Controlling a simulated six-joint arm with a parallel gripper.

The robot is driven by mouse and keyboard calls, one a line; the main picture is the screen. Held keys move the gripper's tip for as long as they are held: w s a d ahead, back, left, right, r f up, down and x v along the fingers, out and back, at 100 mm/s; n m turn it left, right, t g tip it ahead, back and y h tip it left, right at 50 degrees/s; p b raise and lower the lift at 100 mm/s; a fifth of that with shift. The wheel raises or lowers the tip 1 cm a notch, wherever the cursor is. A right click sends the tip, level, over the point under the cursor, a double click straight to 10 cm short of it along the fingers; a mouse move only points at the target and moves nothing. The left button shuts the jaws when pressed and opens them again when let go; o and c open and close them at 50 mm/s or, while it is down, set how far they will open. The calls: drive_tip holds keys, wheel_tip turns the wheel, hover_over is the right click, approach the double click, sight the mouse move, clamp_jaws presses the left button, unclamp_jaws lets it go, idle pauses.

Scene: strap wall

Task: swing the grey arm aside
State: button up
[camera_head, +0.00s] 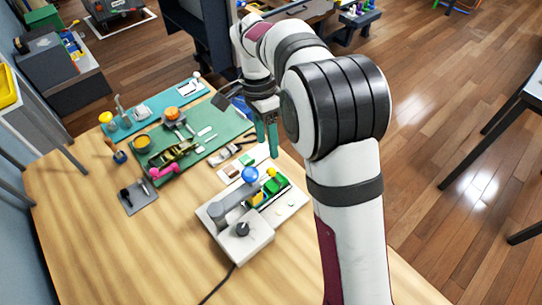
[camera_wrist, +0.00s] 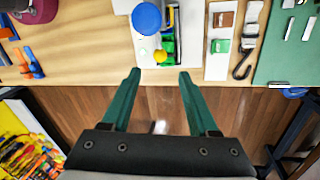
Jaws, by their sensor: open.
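The grey arm (camera_head: 229,201) is part of a pale grey device (camera_head: 243,240) on the wooden table. A blue ball knob (camera_head: 250,174) sits at its far end. The blue knob also shows at the top of the wrist view (camera_wrist: 147,17); the rest of the arm is hidden or out of frame there. My gripper (camera_head: 267,151) is open and empty, with teal fingers, beyond and to the right of the knob, apart from it. In the wrist view, the fingertips (camera_wrist: 159,74) are below the knob, near the table edge, with nothing between them.
Green and yellow pieces (camera_head: 270,188) stand on the device's plate, right of the arm. A black knob (camera_head: 242,229) is on its near part. A green mat (camera_head: 205,140) with tools lies beyond. Bare table (camera_head: 110,240) is free at left.

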sight(271, 168)
drive_tip(key=f, duration=0.2)
drive_tip(key=s+f, duration=0.1)
drive_tip(key=f, duration=0.2)
drive_tip(key=d+f, duration=0.1)
drive_tip(key=f, duration=0.2)
drive_tip(key=shift+s+f, duration=0.15)
drive_tip(key=shift+f, duration=0.05)
clamp_jaws()
drive_tip(key=shift+r, duration=0.1)
idle(0.8)
